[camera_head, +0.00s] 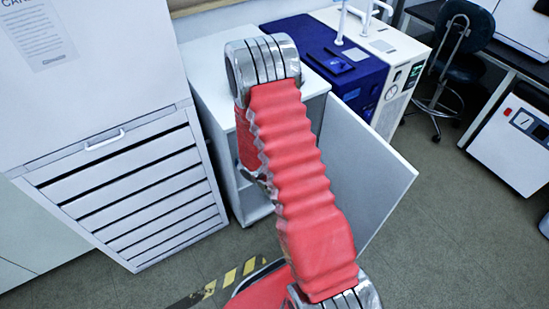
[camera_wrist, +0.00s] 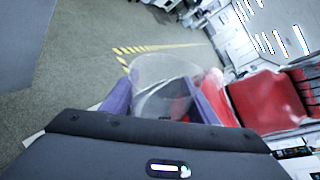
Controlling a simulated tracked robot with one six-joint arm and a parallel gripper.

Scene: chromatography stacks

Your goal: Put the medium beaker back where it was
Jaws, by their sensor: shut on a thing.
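My gripper (camera_wrist: 162,98) shows in the wrist view, with its purple fingers on both sides of a clear beaker (camera_wrist: 165,72). It is shut on the beaker, which is see-through and tilted in the picture. The floor shows behind and through it. The beaker's lower part is hidden by the gripper body. In the camera_head view neither the gripper nor the beaker can be made out; my red arm covers the middle. I cannot tell the beaker's former place from these frames.
A white cabinet (camera_head: 212,70) stands behind my arm, its door (camera_head: 365,180) swung open to the right. A drawer unit (camera_head: 140,195) is at left. A blue-topped machine (camera_head: 325,55) and a chair (camera_head: 455,60) are behind.

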